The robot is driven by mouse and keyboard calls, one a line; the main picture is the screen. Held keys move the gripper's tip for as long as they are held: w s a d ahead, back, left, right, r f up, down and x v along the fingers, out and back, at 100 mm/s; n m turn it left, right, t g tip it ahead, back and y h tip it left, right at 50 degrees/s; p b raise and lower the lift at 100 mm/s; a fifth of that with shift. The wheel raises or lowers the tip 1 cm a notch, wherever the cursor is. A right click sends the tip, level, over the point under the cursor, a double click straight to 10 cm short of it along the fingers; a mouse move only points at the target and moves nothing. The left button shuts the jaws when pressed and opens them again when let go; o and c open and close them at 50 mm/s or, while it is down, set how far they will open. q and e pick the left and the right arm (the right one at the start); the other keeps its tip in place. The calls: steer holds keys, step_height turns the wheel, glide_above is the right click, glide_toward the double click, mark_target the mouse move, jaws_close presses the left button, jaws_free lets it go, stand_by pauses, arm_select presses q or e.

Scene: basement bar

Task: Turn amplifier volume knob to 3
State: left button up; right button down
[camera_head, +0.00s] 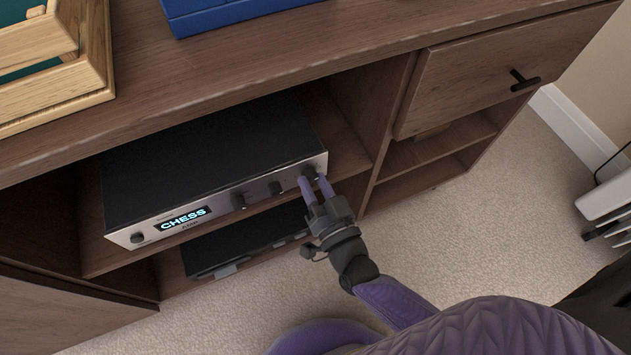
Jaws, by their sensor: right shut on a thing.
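The amplifier (215,165) is a black box with a silver front panel, on an open shelf of the wooden cabinet. Its lit display (183,219) reads "CHESS". A dark knob (138,237) sits at the panel's left end. Two more knobs, a larger one (238,200) and a smaller one (275,188), are right of the display. My right gripper (314,183) has its purple fingers on either side of the rightmost knob (309,172), shut on it. The fingers partly hide this knob, and I cannot read its setting. My left gripper is out of view.
A second black device (215,258) lies on the shelf below. The cabinet's top (250,50) holds a blue box (230,12) and light wooden frames (60,60). A drawer (490,75) with a black handle is at the right. Carpet (500,235) lies open in front.

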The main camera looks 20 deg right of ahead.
steer(key=m+h, duration=0.1)
steer(key=m, duration=0.5)
steer(key=shift+a, duration=0.1)
steer(key=m, duration=0.5)
steer(key=shift+m, duration=0.3)
steer(key=shift+h, duration=0.3)
steer(key=shift+c, duration=1.8)
jaws_free()
